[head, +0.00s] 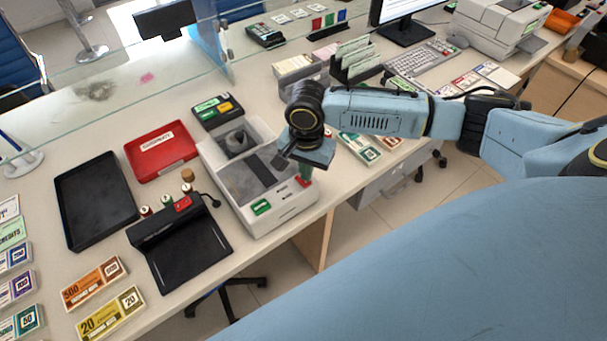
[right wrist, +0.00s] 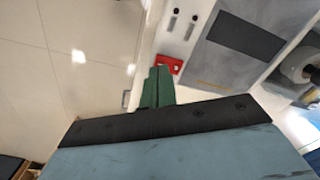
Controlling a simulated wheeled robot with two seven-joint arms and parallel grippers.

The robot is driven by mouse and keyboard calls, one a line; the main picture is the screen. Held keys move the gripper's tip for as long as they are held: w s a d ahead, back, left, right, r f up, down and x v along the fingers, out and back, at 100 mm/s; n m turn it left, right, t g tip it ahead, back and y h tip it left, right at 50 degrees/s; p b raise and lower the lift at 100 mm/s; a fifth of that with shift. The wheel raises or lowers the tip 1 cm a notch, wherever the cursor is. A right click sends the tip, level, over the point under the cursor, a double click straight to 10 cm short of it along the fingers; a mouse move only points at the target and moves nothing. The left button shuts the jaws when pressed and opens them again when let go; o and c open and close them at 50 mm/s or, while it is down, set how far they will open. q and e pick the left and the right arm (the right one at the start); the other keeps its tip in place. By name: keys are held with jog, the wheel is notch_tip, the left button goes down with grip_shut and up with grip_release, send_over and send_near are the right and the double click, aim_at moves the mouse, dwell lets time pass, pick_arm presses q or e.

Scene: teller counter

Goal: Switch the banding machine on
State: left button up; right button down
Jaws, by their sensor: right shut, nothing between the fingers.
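The banding machine, a white box with a grey recessed top (head: 243,183), stands at the counter's front edge in the head view. It carries a green label (head: 261,207) and a small red part (head: 303,182), perhaps its switch, at its right front corner. The right wrist view also shows the machine's grey top (right wrist: 225,60) and the red part (right wrist: 168,64). My right gripper (head: 305,172) points down at that corner, shut and empty. Its green fingertips (right wrist: 159,75) appear right beside the red part; I cannot tell whether they touch. My left gripper is not in view.
A black device (head: 180,255) with a red top piece and a red tray (head: 160,150) stand left of the machine. A black and green-yellow box (head: 219,111) sits behind it. A card rack (head: 355,60) stands beyond my right arm. Open floor lies past the front edge.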

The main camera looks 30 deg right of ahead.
jog(key=shift+f, duration=1)
dwell(0.8)
jog(key=shift+s, duration=0.1)
notch_tip(320, 180, up, 7)
jog(key=p, duration=0.9)
jog(key=shift+r+p, duration=0.1)
jog(key=shift+p, duration=0.2)
